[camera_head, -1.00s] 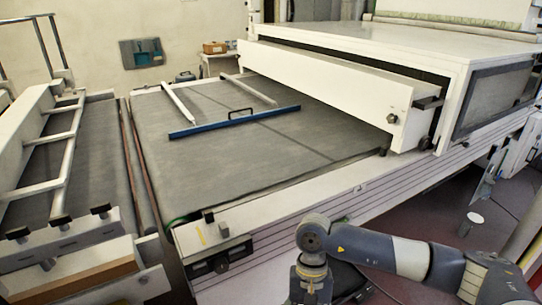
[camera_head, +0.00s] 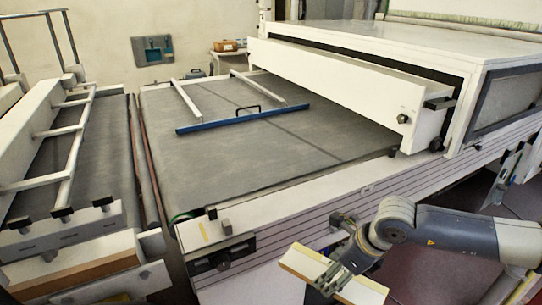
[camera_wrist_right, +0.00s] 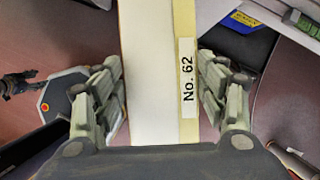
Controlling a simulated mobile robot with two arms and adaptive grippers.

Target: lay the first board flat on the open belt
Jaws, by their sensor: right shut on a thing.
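A cream board (camera_head: 303,265) with a paler white face is held by my right gripper (camera_head: 334,274) in front of the belt machine's near side. In the right wrist view the board (camera_wrist_right: 150,60) runs between the two fingers of the right gripper (camera_wrist_right: 163,88), which are shut on its edges. A label (camera_wrist_right: 187,78) on the board reads "No. 62". The open belt (camera_head: 240,165) is a wide dark grey surface, left of and beyond the held board. The board is apart from the belt and looks tilted.
A blue bar (camera_head: 230,121) with a handle and two pale side arms (camera_head: 186,98) lies over the belt's far part. A white tunnel housing (camera_head: 390,44) with a raised front panel (camera_head: 335,88) stands at right. A railed conveyor (camera_head: 75,150) stands at left. The belt's near half is clear.

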